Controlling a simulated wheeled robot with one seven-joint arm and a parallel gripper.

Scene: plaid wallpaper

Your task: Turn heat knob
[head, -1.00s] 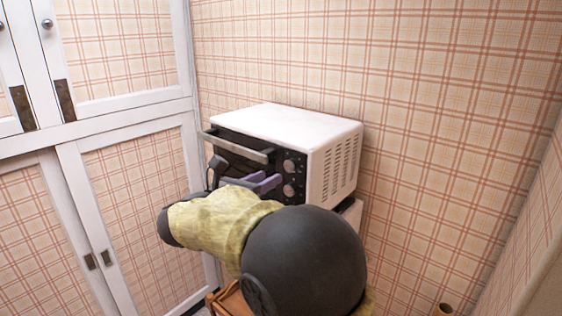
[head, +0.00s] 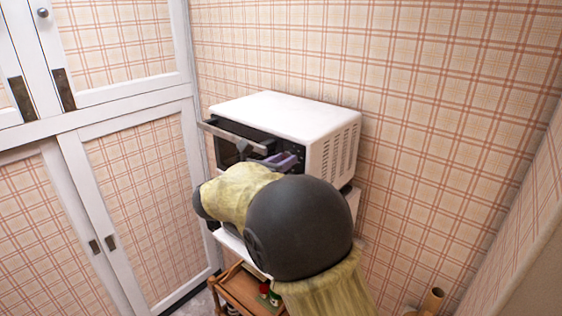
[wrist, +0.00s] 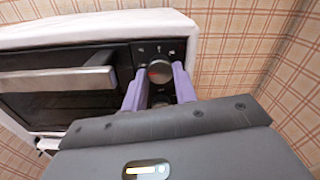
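A white toaster oven (head: 290,107) with a dark front stands against the wall. Its front also fills much of the wrist view (wrist: 60,98). A round silver knob (wrist: 160,71) sits high on the dark control panel at the right of the oven front. My gripper (wrist: 160,75) has two purple fingers, spread apart, one on each side of this upper knob. I cannot tell whether they touch it. A lower knob (wrist: 160,103) is partly hidden between the fingers. In the head view my gripper (head: 284,160) is at the panel, and my arm hides the lower oven front.
The oven door handle (wrist: 60,79) sticks out left of my gripper. A wooden cart (head: 240,288) with small items stands below. White plaid-panelled cabinets (head: 130,170) are on the left. A plaid wall (head: 440,130) lies behind and to the right.

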